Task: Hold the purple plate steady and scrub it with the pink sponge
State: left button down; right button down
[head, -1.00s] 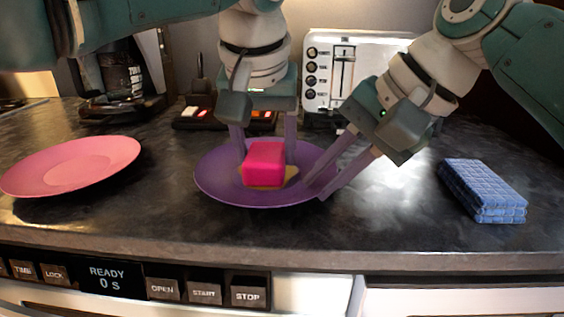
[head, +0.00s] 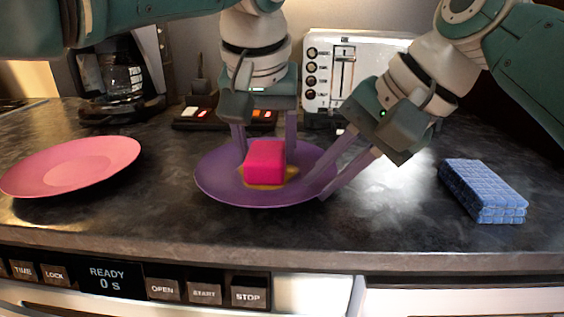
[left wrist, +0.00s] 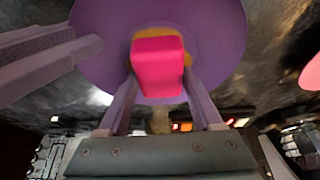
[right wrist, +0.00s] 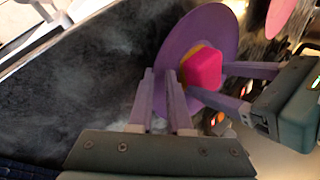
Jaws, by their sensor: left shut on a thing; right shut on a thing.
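The purple plate (head: 222,185) lies on the dark countertop in the middle of the head view. A yellowish-brown patch (head: 281,181) shows on its middle, around and under the pink sponge (head: 264,162). My left gripper (head: 264,156) comes down from above and is shut on the sponge, with a finger on each side. The sponge is low over the plate and appears to touch it; it also shows in the left wrist view (left wrist: 158,66). My right gripper (head: 316,192) is shut on the plate's right rim, as the right wrist view (right wrist: 174,108) also shows.
A pink plate (head: 72,166) lies at the left of the counter. A folded blue cloth (head: 482,190) lies at the right. A white toaster (head: 345,75), a coffee maker (head: 122,80) and a dark box with lit switches (head: 197,116) stand behind. The counter's front is clear.

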pick_arm(q)
jog(key=shift+w, duration=0.15)
jog(key=shift+s+f, duration=0.15)
jog(key=shift+s, duration=0.65)
jog(key=shift+w+a, duration=0.1)
jog(key=shift+w, duration=0.7)
jog(key=shift+s, duration=0.1)
